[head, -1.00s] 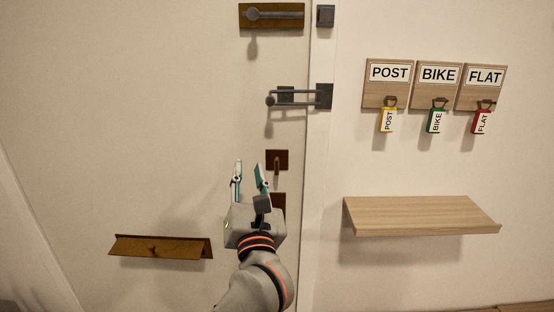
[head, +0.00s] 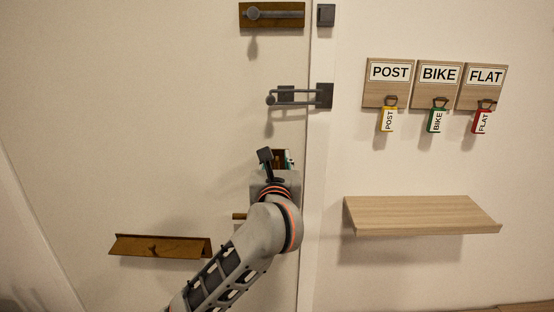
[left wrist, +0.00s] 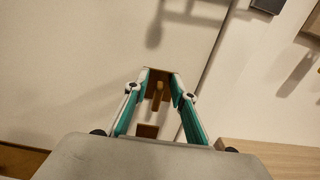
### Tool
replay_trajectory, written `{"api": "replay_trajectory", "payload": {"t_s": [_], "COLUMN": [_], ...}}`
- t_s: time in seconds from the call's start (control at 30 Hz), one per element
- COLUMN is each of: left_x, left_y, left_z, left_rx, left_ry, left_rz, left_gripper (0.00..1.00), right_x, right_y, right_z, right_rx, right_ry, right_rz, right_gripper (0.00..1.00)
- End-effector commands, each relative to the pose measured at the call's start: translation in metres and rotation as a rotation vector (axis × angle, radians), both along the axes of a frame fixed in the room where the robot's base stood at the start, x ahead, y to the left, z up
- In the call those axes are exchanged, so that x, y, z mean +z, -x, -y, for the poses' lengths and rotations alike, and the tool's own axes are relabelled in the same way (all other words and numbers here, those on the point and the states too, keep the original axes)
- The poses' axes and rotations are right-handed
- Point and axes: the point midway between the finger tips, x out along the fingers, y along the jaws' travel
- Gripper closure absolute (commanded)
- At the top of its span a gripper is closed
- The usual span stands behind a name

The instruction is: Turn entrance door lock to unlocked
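The door lock is a small brown plate with a thumb-turn. In the left wrist view the thumb-turn (left wrist: 157,92) stands roughly upright on its plate, between my fingertips. In the head view my left gripper (head: 277,163) covers most of the lock; only the upper part of its plate (head: 283,153) shows. My left gripper (left wrist: 161,78) is open, with one teal finger on each side of the thumb-turn. I cannot tell whether the fingers touch it. The door (head: 150,130) looks shut. My right gripper is not in view.
Above the lock are a swing-bar latch (head: 295,98) and a bolt (head: 275,14). A brown handle (head: 239,216) pokes out below my gripper. A brown mail flap (head: 160,247) is lower left. Right are a wooden shelf (head: 420,215) and labelled key hooks (head: 437,85).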

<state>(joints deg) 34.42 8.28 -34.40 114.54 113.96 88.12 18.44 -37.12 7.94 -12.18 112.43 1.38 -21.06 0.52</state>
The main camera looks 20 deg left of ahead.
Motion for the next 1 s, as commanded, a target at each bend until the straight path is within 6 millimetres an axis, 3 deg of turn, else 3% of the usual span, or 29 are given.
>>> {"api": "replay_trajectory", "payload": {"t_s": [0.27,0.37,0.73,1.0], "left_x": [0.000,0.000,0.000,0.003], "left_y": [-0.002,-0.002,-0.001,-0.002], "left_z": [-0.001,-0.001,0.000,0.002], "left_rx": [0.000,0.000,0.001,0.000], "left_ry": [-0.001,-0.001,-0.020,-0.144], "left_rz": [0.000,0.000,-0.007,-0.043], "left_gripper": [0.75,1.00,1.00,1.00], "right_x": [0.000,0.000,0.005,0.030], "right_y": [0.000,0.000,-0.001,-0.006], "right_z": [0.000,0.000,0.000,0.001], "right_rx": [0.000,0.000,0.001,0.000], "right_ry": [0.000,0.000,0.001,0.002], "right_rz": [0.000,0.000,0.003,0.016], "right_gripper": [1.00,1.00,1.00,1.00]}}
